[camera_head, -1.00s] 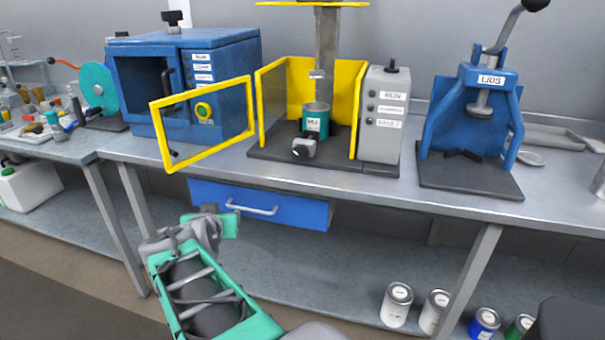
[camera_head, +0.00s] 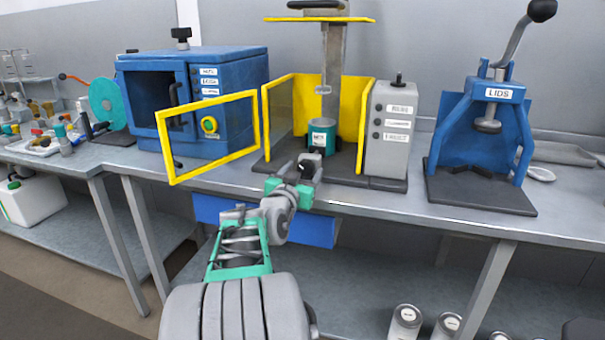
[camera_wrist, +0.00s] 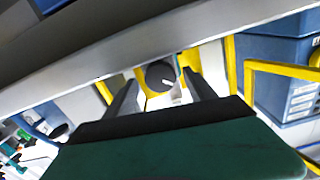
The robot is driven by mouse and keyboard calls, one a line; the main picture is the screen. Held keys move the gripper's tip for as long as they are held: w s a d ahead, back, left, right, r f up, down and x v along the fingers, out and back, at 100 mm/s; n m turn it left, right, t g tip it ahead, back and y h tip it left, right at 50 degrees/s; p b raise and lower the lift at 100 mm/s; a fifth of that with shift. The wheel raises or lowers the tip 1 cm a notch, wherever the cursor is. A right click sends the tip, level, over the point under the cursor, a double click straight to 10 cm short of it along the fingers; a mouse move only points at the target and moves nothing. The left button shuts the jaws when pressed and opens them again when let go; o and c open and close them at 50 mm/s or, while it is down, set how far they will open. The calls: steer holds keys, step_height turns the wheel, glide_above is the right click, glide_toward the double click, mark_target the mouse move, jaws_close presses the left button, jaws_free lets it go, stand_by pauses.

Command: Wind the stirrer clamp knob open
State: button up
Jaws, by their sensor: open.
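The clamp knob (camera_wrist: 161,75), a dark round knob with a white mark, shows in the wrist view between and just beyond the fingertips of my gripper (camera_wrist: 160,82). My gripper is open, with one finger on each side of the knob's outline; I cannot tell whether either touches it. In the head view my gripper (camera_head: 309,166) is at the front of the stirrer's dark base (camera_head: 385,181) and hides the knob and its clamp block. A teal can (camera_head: 317,151) stands just behind, under the stirrer column (camera_head: 333,65).
Yellow guard panels (camera_head: 349,110) stand around the can. A grey control box (camera_head: 390,145) is at their right. A blue lid press (camera_head: 507,150) stands further right on the bench.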

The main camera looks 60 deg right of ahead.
steer(key=shift+c, duration=0.5)
steer(key=c, duration=1.2)
steer(key=shift+a, duration=0.15)
steer(key=shift+c, duration=0.4)
steer(key=shift+n, duration=0.4)
